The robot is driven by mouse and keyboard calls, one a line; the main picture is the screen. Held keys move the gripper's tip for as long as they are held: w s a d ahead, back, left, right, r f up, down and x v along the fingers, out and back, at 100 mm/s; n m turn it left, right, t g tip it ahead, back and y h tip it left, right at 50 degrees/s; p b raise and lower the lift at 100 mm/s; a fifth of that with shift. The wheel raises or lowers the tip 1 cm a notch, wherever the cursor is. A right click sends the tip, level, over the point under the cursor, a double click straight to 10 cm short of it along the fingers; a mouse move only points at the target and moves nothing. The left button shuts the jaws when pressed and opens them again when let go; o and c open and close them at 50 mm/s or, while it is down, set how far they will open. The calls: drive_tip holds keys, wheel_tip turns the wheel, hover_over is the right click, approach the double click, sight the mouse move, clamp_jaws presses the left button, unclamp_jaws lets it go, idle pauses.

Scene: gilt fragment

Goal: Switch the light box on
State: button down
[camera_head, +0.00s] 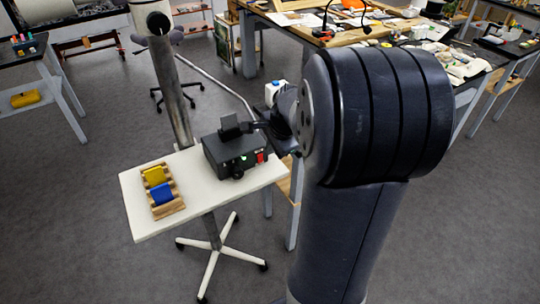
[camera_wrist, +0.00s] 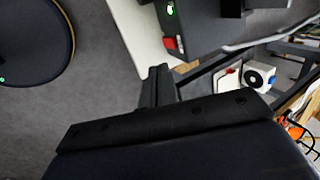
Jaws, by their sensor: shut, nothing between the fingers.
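The light box is a black box (camera_head: 222,160) on a small white-topped stand, with a dark knob, a red switch (camera_head: 261,157) and a glowing green lamp (camera_head: 243,157) on its front. In the wrist view the box (camera_wrist: 205,28) is at the top, with the red switch (camera_wrist: 171,44) and green lamp (camera_wrist: 170,10) on its near side. My gripper (camera_wrist: 158,72) is shut and empty, its fingertips close to the red switch in the picture; I cannot tell whether they touch. In the head view my arm partly hides the gripper. The switch position is unclear.
The white stand top (camera_head: 135,205) also carries a wooden rack (camera_head: 168,210) with a yellow and a blue piece. A metal post rises behind it. A cluttered workbench (camera_head: 385,45) stands behind my arm. Grey floor is open at the left.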

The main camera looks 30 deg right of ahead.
drive_tip(key=r, duration=0.3)
drive_tip(key=s+r, duration=0.1)
drive_tip(key=r, duration=0.1)
drive_tip(key=shift+r, duration=0.25)
drive_tip(key=shift+f, duration=0.15)
